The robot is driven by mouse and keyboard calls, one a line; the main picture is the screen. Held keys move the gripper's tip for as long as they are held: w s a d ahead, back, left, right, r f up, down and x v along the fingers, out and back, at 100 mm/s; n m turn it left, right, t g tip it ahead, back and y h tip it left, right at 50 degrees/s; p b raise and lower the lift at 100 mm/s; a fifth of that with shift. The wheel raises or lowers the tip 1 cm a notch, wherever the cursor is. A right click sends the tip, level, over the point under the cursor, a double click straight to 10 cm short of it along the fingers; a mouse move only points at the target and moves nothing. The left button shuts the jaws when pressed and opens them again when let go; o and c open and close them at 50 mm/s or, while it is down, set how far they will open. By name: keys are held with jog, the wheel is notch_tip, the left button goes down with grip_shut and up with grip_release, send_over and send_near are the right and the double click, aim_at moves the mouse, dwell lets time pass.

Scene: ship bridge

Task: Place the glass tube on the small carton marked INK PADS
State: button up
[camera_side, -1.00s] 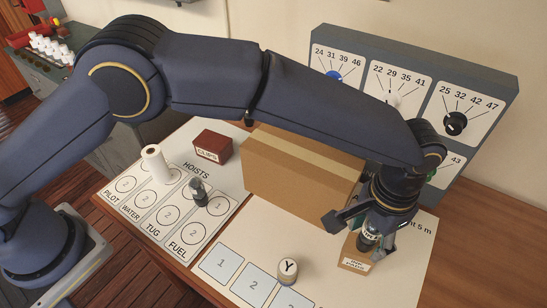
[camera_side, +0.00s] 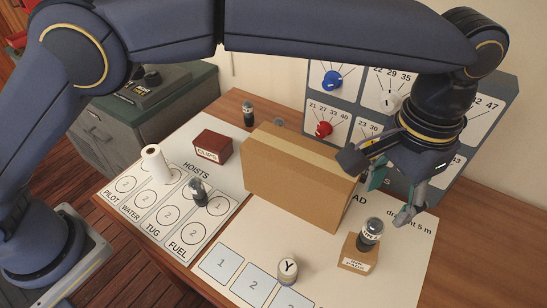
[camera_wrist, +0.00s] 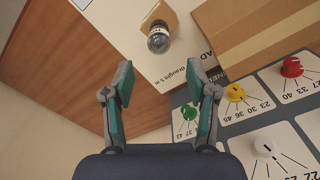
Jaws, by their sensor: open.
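A small glass tube (camera_side: 370,233) with a dark body and a pale band stands on the small carton marked INK PADS (camera_side: 357,261). It looks upright, resting on the carton's top. My gripper (camera_side: 390,198) is open and empty above and behind the tube, apart from it. In the wrist view the gripper (camera_wrist: 160,72) has its teal-padded fingers spread, with the tube (camera_wrist: 158,38) beyond the fingertips on the tan carton (camera_wrist: 168,14).
A large cardboard box (camera_side: 300,182) stands left of the carton. A Y-marked round piece (camera_side: 287,269) is in front. Similar dark tubes stand on the HOISTS sheet (camera_side: 198,192) and behind the box (camera_side: 248,113). The dial panel (camera_side: 345,100) stands behind.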

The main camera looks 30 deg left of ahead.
jog(key=w+a+r+n+t, duration=0.1)
jog(key=a+r, duration=0.3)
jog(key=a, duration=0.4)
jog(key=w+a+r+n+h, duration=0.1)
jog(key=a+r, duration=0.3)
jog(key=a, duration=0.3)
jog(key=w+a+r+n+t, duration=0.1)
jog(key=a+r, duration=0.3)
jog(key=a, duration=0.4)
jog(key=s+a+n+t, duration=0.1)
jog(key=s+a, duration=0.2)
jog(key=a, duration=0.2)
jog(key=s+a+t, duration=0.1)
jog(key=s+a, duration=0.2)
jog(key=a, duration=0.3)
jog(key=s+a+f+n+t+y, duration=0.1)
jog(key=s+a+f, duration=0.4)
jog(key=s+a, duration=0.5)
jog(key=shift+s+f+n+t, duration=0.2)
jog(key=shift+s+n+t, duration=0.1)
jog(key=shift+n, duration=0.6)
